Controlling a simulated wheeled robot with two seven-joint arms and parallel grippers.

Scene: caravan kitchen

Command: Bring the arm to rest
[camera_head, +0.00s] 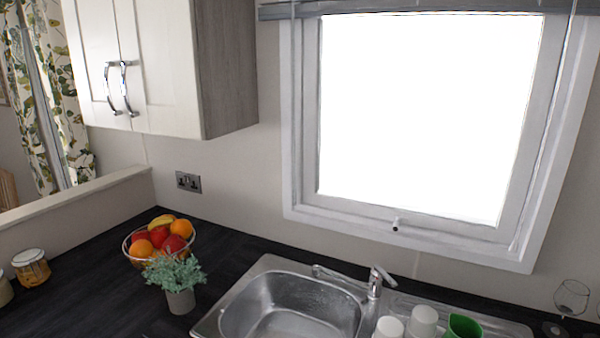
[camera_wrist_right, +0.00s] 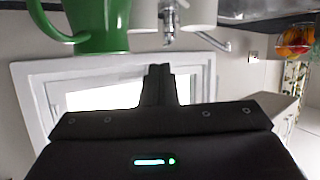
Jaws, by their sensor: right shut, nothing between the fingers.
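My right gripper (camera_wrist_right: 158,72) shows in the right wrist view, its two dark fingers together and empty. That view is upside down, with the window below the cups. A green mug (camera_wrist_right: 100,25) with its handle to the left appears large at the top left, apart from the fingers. Neither of my grippers nor arms shows in the head view, and my left gripper is in neither view.
In the head view, the green mug (camera_head: 464,327) and white cups (camera_head: 424,320) stand right of the sink (camera_head: 290,308) and tap (camera_head: 376,282). A plant (camera_head: 178,280), fruit bowl (camera_head: 159,242), jar (camera_head: 31,267) and wine glass (camera_head: 571,296) are on the dark counter (camera_head: 225,250).

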